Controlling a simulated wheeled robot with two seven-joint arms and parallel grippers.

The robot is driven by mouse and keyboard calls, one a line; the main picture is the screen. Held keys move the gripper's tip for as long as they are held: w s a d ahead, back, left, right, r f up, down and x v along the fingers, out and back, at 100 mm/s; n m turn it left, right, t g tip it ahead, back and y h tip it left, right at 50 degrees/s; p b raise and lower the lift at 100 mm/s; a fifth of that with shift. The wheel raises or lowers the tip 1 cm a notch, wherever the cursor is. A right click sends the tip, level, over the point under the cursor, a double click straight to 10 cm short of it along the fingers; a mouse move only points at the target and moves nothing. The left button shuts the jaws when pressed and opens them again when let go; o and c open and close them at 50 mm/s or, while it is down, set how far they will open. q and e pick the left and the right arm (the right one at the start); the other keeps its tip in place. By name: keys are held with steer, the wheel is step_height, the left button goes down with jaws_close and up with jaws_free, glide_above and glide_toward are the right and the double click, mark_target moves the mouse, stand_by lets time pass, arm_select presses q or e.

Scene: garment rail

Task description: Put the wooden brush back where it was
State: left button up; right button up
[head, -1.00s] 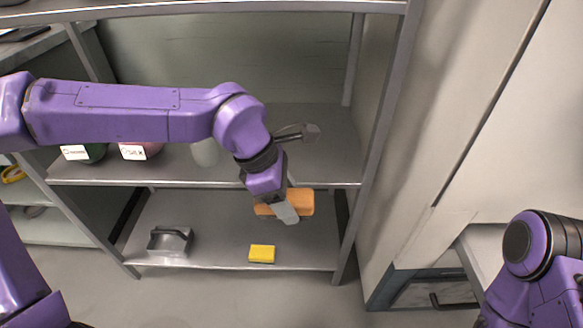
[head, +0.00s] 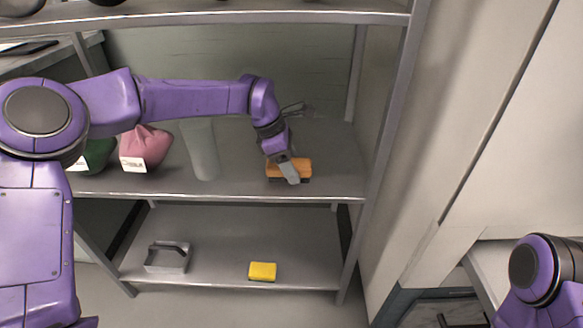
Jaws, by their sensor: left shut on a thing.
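The wooden brush (head: 303,166) has an orange-brown block with a dark underside. It is in my left gripper (head: 289,173), which is shut on it near the front right of the middle shelf (head: 235,187). The gripper's fingers cover part of the brush. I cannot tell whether the brush touches the shelf surface. My right gripper is out of view; only part of my right arm shows at the lower right.
A pale cylinder (head: 200,150), a pink bag (head: 145,146) and a green bag (head: 97,154) stand left on the middle shelf. A yellow sponge (head: 262,271) and a grey metal holder (head: 167,257) are on the bottom shelf. A rack post (head: 378,150) stands right of the brush.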

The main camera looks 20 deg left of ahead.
arm_select(q)
steer(key=shift+r, duration=0.1)
steer(key=o, duration=1)
steer(key=p+v, duration=0.2)
steer(key=v, duration=0.4)
steer(key=shift+s+a+r, duration=0.1)
steer(key=shift+r, duration=0.15)
steer(key=shift+a+r, duration=0.25)
steer(key=shift+r, duration=0.2)
